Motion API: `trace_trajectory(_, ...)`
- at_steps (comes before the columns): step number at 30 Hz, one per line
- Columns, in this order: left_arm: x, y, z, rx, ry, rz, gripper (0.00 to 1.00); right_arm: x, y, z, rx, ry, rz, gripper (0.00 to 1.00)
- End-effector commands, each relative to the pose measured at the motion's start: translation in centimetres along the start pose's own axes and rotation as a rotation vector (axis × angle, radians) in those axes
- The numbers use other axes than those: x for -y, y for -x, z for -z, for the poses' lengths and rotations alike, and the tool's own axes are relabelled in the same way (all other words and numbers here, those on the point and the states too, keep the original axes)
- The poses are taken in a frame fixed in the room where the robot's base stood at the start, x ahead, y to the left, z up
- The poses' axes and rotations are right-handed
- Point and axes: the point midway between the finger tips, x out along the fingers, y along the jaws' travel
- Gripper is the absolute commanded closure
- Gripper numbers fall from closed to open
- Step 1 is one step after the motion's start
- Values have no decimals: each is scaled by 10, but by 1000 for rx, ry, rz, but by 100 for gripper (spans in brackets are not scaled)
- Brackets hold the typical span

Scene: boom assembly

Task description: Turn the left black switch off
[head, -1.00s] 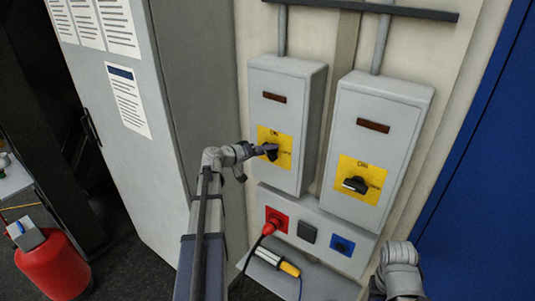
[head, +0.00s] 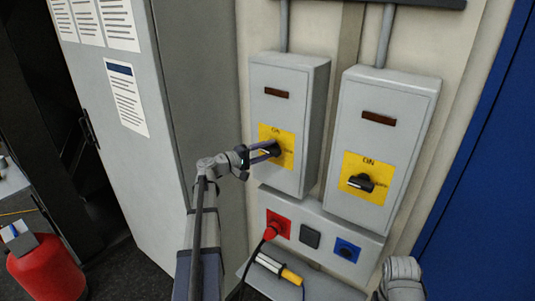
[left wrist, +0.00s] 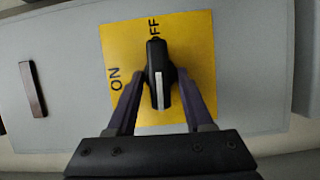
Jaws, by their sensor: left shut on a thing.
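The left black switch (head: 266,154) sits on a yellow plate (head: 287,139) on the left grey box. My left gripper (head: 272,149) reaches it from the left and covers part of it. In the left wrist view the switch handle (left wrist: 156,62) stands between the two fingers of my left gripper (left wrist: 160,84), which is shut on it. There the handle lies in line with the OFF label at the top; the ON label is to the left. A white stripe marks the handle's lower end. My right gripper is not in view.
A second black switch (head: 361,183) sits on the right grey box (head: 388,97). Below are a red socket (head: 279,222) with a plug and cable, a black square (head: 310,234) and a blue socket (head: 346,250). A grey cabinet (head: 125,165) stands left, beside a red container (head: 46,270).

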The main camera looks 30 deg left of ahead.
Motion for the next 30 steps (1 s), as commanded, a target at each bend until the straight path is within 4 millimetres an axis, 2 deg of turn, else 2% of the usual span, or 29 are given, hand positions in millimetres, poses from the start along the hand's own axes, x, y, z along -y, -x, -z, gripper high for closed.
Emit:
trace_trajectory(20,1,0,-1,1,47,-17,100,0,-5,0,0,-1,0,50)
trace_trajectory(21,1,0,-1,1,47,-17,45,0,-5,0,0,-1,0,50)
trace_trajectory(22,1,0,-1,1,47,-17,43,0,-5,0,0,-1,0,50)
trace_trajectory(30,1,2,0,0,47,-18,43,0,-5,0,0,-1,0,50)
